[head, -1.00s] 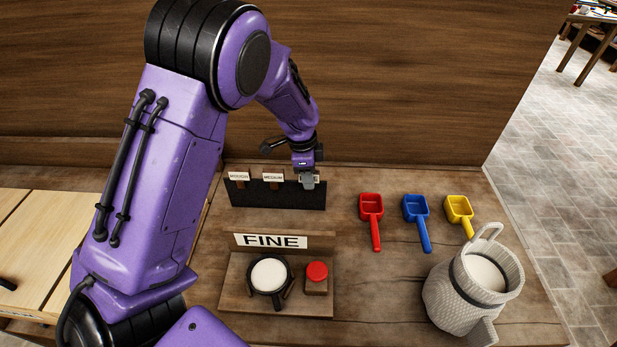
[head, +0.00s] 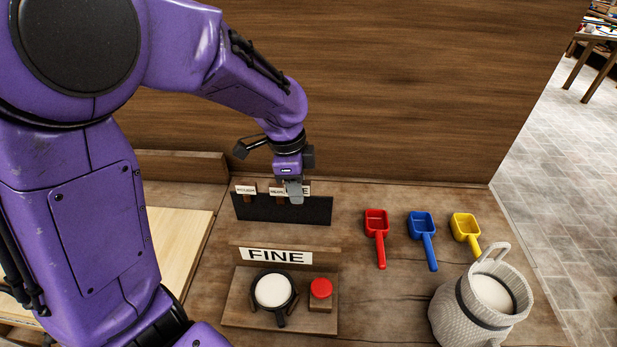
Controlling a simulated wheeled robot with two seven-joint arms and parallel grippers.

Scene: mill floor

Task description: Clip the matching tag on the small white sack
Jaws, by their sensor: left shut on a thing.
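Only a final "E" of the tag's lettering shows; the gripper hides the rest. Two other tags stand in the rack, a rough one (head: 245,189) and a medium one (head: 276,191), the latter partly covered. The small white sack (head: 462,318) stands open at the front right, woven, with a loop on its rim and white flour inside. A sign (head: 276,256) reading FINE stands behind a round dish of white powder (head: 273,291). My right gripper is not in view.
A red scoop (head: 376,222), a blue scoop (head: 422,225) and a yellow scoop (head: 465,228) lie between rack and sack. A red button (head: 321,288) sits beside the dish. A wooden wall (head: 400,90) closes the back. The table middle is clear.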

